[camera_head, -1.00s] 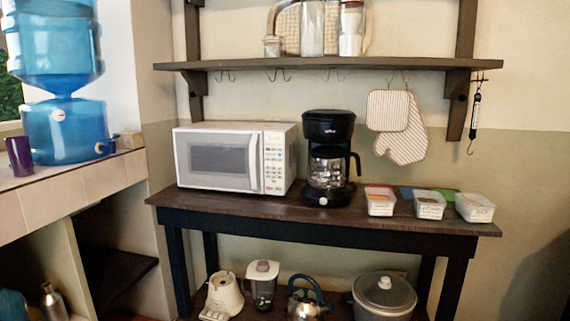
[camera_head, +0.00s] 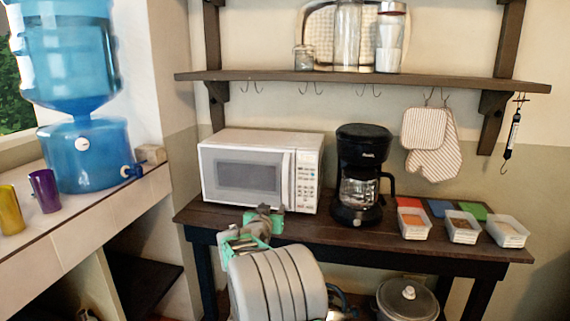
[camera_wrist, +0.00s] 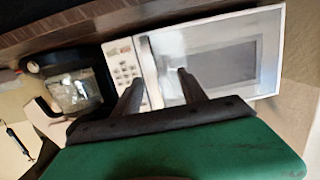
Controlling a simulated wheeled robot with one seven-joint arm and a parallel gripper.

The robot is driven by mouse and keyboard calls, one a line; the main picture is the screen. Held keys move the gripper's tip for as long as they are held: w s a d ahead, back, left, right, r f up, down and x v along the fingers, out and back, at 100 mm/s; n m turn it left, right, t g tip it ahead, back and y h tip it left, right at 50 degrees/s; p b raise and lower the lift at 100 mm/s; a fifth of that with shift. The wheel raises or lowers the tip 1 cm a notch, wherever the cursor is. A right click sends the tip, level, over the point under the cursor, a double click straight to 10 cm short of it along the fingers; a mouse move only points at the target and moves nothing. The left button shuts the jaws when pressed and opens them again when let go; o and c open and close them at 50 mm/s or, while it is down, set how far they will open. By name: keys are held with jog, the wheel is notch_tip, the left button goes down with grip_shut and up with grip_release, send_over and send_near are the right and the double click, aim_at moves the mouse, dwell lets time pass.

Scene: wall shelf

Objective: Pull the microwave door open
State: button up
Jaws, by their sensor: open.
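The white microwave (camera_head: 262,169) stands on the dark wooden table, its door (camera_head: 243,176) shut. The upright door handle (camera_head: 286,178) is at the door's right side, beside the keypad (camera_head: 306,180). My gripper (camera_head: 266,212) is low in front of the microwave, near the handle's lower end. In the wrist view my open gripper (camera_wrist: 160,82) points at the microwave (camera_wrist: 215,65), which looks upside down. Its two fingers lie to either side of the handle (camera_wrist: 148,72) in the picture, with nothing between them touched that I can make out.
A black coffee maker (camera_head: 361,175) stands close to the microwave's right. Small food containers (camera_head: 462,226) sit further right on the table (camera_head: 330,228). A wall shelf (camera_head: 360,78) with hooks hangs above. A water dispenser (camera_head: 90,155) and cups (camera_head: 45,190) are at left.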

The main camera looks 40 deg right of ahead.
aim_at(284, 186)
jog(key=shift+t+h, duration=0.3)
jog(key=shift+h, duration=0.6)
jog(key=w+d+r, duration=0.1)
jog(key=d, duration=0.2)
jog(key=w+d+r, duration=0.1)
jog(key=w+d, duration=0.1)
jog(key=d, duration=0.1)
jog(key=w+d+r+p, duration=0.1)
jog(key=w+d, duration=0.1)
jog(key=d, duration=0.2)
jog(key=shift+r, duration=0.15)
jog(key=shift+a, duration=0.1)
grip_shut()
jog(key=shift+m, duration=0.3)
